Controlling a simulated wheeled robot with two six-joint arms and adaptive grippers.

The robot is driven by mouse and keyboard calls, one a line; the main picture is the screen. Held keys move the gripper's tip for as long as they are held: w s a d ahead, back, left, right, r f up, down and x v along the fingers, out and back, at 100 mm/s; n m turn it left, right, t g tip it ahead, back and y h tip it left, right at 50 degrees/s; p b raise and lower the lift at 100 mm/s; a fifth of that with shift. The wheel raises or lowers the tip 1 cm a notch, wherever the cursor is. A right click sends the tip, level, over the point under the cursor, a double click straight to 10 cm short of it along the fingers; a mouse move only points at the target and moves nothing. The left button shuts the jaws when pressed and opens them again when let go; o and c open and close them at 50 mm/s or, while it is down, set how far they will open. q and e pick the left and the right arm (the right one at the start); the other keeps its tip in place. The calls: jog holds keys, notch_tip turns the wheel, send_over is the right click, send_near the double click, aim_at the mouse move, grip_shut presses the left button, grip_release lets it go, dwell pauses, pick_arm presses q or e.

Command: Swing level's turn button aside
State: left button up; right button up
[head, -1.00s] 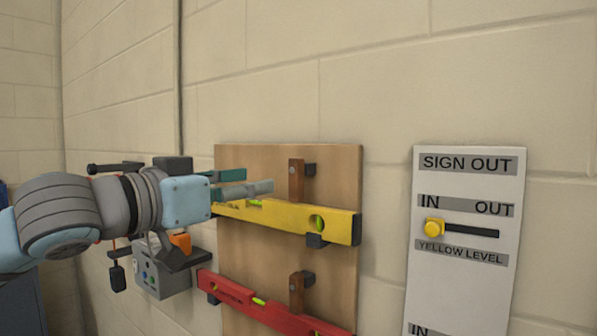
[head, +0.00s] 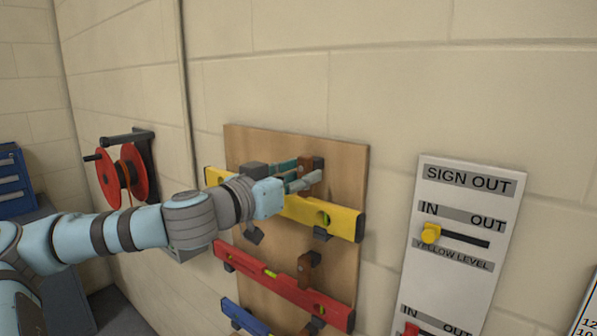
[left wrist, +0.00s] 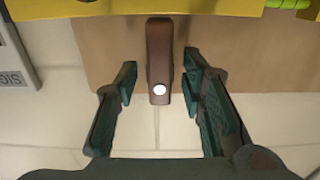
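The yellow level (head: 340,218) lies along the wooden board on the wall. Its brown turn button (head: 319,164) is upright above it, partly hidden by my left gripper (head: 306,175). In the left wrist view the turn button (left wrist: 159,50) points toward the yellow level (left wrist: 110,8) and has a pale round spot at its other end. My left gripper (left wrist: 157,82) is open, with one teal finger on each side of the button and visible gaps between. My right gripper is not in view.
A red level (head: 285,286) with its own turn button (head: 309,271) sits lower on the board (head: 345,165), above a blue level (head: 240,317). The sign-out panel (head: 465,205) is at the right, its yellow slider knob (head: 431,233) at IN. A red reel (head: 122,177) hangs at left.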

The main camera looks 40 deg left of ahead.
pick_arm(q)
jog(key=shift+w, duration=0.1)
grip_shut()
jog(key=shift+m, duration=0.4)
jog(key=m, duration=0.2)
jog(key=shift+a+m, duration=0.2)
jog(key=shift+m, duration=0.2)
jog(key=m, duration=0.3)
jog(key=shift+a+r+m+b, duration=0.1)
jog(key=shift+a+m+b, duration=0.05)
jog(key=shift+m+b, duration=0.2)
jog(key=m, duration=0.3)
jog(key=m+b, duration=0.1)
jog(key=m, duration=0.6)
jog(key=shift+a+r+b, duration=0.15)
jog(key=shift+r+b, duration=0.2)
jog(key=shift+b, duration=0.05)
jog(key=shift+m, duration=0.35)
